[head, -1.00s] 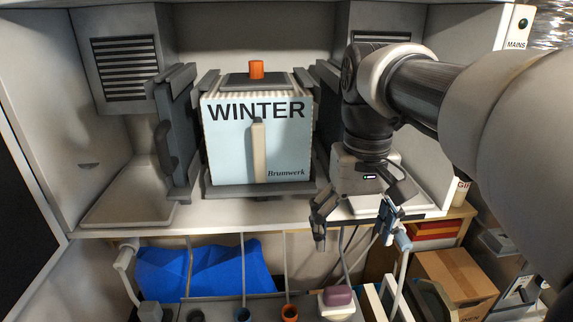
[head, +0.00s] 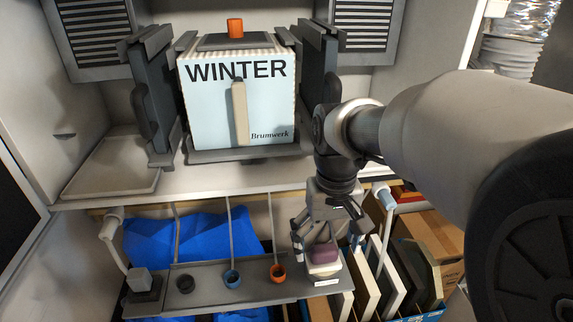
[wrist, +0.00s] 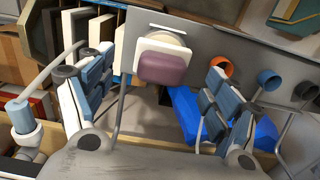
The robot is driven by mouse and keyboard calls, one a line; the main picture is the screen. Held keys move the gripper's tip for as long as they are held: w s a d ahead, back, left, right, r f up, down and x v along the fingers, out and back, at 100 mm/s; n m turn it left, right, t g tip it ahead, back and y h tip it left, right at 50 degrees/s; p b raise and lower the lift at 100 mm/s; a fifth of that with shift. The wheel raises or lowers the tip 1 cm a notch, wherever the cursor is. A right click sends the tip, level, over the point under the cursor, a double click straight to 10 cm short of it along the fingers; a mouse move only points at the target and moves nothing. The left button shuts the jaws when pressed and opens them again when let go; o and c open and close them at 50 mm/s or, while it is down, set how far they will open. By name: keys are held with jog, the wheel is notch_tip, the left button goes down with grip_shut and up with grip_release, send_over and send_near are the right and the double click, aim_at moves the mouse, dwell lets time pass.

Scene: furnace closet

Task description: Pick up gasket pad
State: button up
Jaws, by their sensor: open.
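The gasket pad appears to be the mauve, rounded block (head: 325,254) on a pale stand at the right end of the grey shelf below the counter. In the wrist view the mauve pad (wrist: 162,69) lies between my fingers, against a cream and white plate. My gripper (head: 328,242) is open, pointing down over the pad, with one finger to each side of it. In the wrist view my gripper (wrist: 160,72) shows clear gaps between both fingers and the pad. I cannot tell how far the fingertips are above it.
The grey shelf (head: 206,298) also holds dark, blue (head: 232,279) and orange (head: 278,273) cups and a grey block (head: 140,280). Upright panels (head: 371,283) stand close to the right of the pad. A blue sheet (head: 190,237) lies behind. The WINTER box (head: 225,110) sits above.

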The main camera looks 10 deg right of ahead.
aim_at(325, 248)
notch_tip(325, 248, down, 3)
jog(key=shift+a+f, duration=0.1)
jog(key=shift+c, duration=0.2)
jog(key=c, duration=1.2)
jog(key=shift+c, duration=0.2)
